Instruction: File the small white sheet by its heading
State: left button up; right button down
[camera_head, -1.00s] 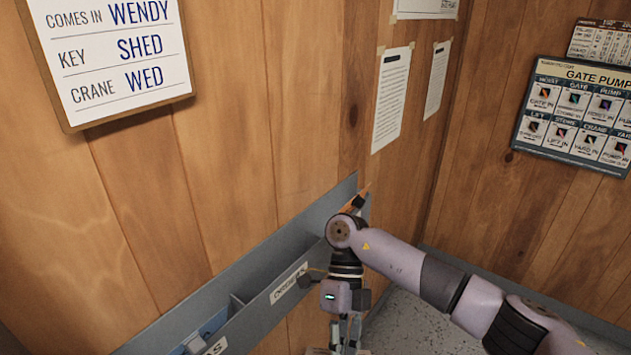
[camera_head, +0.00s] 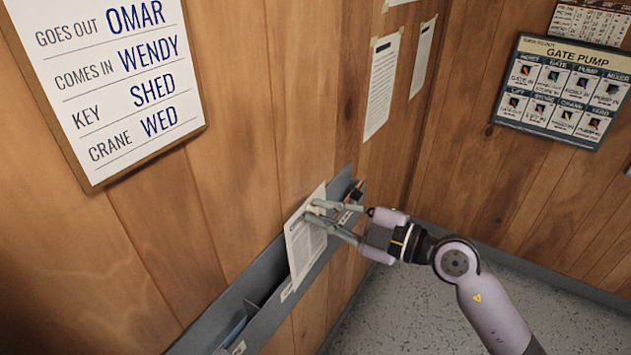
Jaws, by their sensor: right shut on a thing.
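A small white sheet (camera_head: 303,248) with grey print hangs from my right gripper (camera_head: 318,217), which is shut on its right side. The print is too small to read. The sheet is upright and slightly tilted, at the grey wall rack (camera_head: 262,268). It overlaps the rack's front and hides part of it and a label. I cannot tell whether its lower edge is inside a pocket or in front. Blue-grey contents (camera_head: 232,330) show in the near pocket. My left gripper is not in view.
A whiteboard (camera_head: 105,85) with handwritten words hangs at upper left. Printed notices (camera_head: 382,85) are taped to the wall above the rack. A gate pump panel (camera_head: 562,90) hangs on the right wall. The speckled floor (camera_head: 400,305) is clear.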

aim_at(312, 197)
jog(key=shift+w+d+r+t, duration=0.15)
jog(key=shift+w+r+t, duration=0.15)
jog(key=shift+w+r, duration=0.25)
jog(key=w+a, duration=0.1)
jog(key=w+a+b, duration=0.1)
jog(key=shift+w+a+f+m+b, duration=0.25)
jog(key=shift+w+a+m+b, duration=0.05)
jog(key=shift+w+a, duration=0.1)
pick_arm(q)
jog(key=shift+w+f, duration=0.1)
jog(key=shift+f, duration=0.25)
pick_arm(e)
jog(key=shift+s+d+r, duration=0.1)
pick_arm(q)
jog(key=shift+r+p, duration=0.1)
jog(key=shift+p, duration=0.2)
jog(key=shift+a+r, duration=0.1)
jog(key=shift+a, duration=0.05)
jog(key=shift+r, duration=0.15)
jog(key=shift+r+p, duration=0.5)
jog(key=shift+p, duration=0.25)
pick_arm(e)
jog(key=shift+w+a, duration=0.25)
jog(key=shift+a, duration=0.1)
